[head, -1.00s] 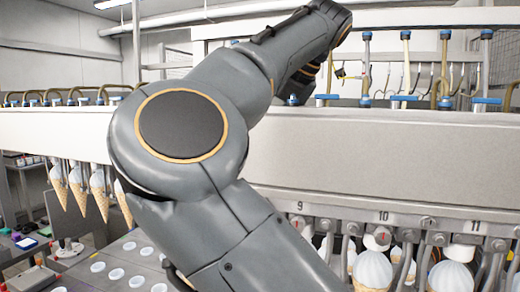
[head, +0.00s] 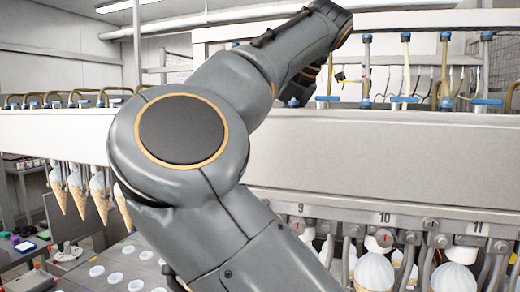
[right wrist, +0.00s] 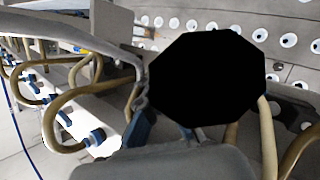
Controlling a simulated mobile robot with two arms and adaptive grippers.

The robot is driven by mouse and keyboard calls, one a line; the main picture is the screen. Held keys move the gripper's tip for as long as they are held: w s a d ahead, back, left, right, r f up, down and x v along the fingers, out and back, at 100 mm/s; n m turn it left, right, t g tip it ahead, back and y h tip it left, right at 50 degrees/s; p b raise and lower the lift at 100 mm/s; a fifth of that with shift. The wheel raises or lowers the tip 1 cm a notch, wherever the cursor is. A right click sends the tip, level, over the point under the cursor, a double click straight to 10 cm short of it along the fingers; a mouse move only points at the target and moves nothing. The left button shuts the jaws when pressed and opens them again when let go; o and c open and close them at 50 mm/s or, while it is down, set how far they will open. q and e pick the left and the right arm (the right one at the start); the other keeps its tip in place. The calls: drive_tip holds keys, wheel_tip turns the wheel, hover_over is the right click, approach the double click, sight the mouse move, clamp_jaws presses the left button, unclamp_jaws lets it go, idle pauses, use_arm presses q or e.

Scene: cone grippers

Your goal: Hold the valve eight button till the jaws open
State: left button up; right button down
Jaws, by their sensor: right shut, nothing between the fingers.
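My right arm crosses the head view and hides the beam's front left of label 9, so I see no label 8 and cannot pick out its button or jaws. Its dark gripper (head: 296,87) is partly hidden behind the forearm, above the beam top close to a blue valve fitting (head: 293,101); it is shut and empty. I cannot tell whether it touches the fitting. In the right wrist view a blue valve handle (right wrist: 137,128) stands beside a black shape that blocks the middle. Jaws under labels 9 to 11 hold cones, one under label 10 (head: 375,270). My left gripper is out of view.
The long white beam (head: 390,150) runs across the head view, with blue valves and brown hoses along its top. More cones (head: 77,188) hang at the left. A grey plate with round white-rimmed holes (head: 115,274) lies below at the lower left.

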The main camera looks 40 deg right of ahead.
drive_tip(key=shift+f+b, duration=0.45)
drive_tip(key=shift+f, duration=1)
drive_tip(key=shift+a+r, duration=0.1)
drive_tip(key=shift+r, duration=0.25)
idle(2.7)
drive_tip(key=shift+s+r+p, duration=0.1)
drive_tip(key=shift+r+p, duration=0.55)
drive_tip(key=shift+p, duration=0.15)
wheel_tip(320, 180, up, 4)
drive_tip(key=p, duration=0.3)
drive_tip(key=shift+r, duration=0.25)
